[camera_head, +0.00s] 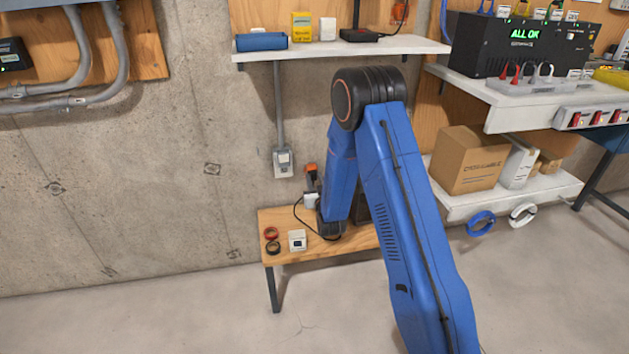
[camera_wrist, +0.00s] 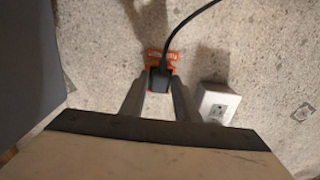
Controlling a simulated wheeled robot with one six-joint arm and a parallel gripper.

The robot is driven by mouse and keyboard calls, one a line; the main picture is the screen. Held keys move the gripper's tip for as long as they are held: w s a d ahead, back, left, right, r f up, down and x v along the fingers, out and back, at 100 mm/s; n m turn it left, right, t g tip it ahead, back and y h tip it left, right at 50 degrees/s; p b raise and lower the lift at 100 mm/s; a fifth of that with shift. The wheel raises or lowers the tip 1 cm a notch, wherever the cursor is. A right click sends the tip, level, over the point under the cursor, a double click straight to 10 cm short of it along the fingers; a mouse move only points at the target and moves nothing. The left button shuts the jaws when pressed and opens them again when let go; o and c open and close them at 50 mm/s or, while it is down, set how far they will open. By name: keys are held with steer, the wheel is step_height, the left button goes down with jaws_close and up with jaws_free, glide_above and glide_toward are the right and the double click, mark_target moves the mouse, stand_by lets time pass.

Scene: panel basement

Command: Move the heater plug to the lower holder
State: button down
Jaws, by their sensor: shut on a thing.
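My gripper (camera_wrist: 158,90) is shut on the dark heater plug (camera_wrist: 158,80), with one finger on each side of it. A black cable (camera_wrist: 190,20) runs from the plug up and to the right in the wrist view. An orange holder (camera_wrist: 153,55) is on the concrete wall directly behind the plug. I cannot tell whether the plug is seated in it or only in front of it. In the head view the orange holder (camera_head: 311,168) shows just above my gripper (camera_head: 311,188), low on the wall over the wooden bench. The plug is hard to make out there.
A grey wall outlet (camera_head: 283,161) is left of my gripper; it shows on the right in the wrist view (camera_wrist: 216,103). The low bench (camera_head: 290,257) carries tape rolls (camera_head: 271,240) and a small white device (camera_head: 297,240). Shelves with boxes (camera_head: 470,160) stand to the right.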

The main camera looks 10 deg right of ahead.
steer(key=shift+w, duration=0.1)
stand_by(0.6)
steer(key=c, duration=1.3)
jaws_free()
steer(key=shift+o, duration=0.2)
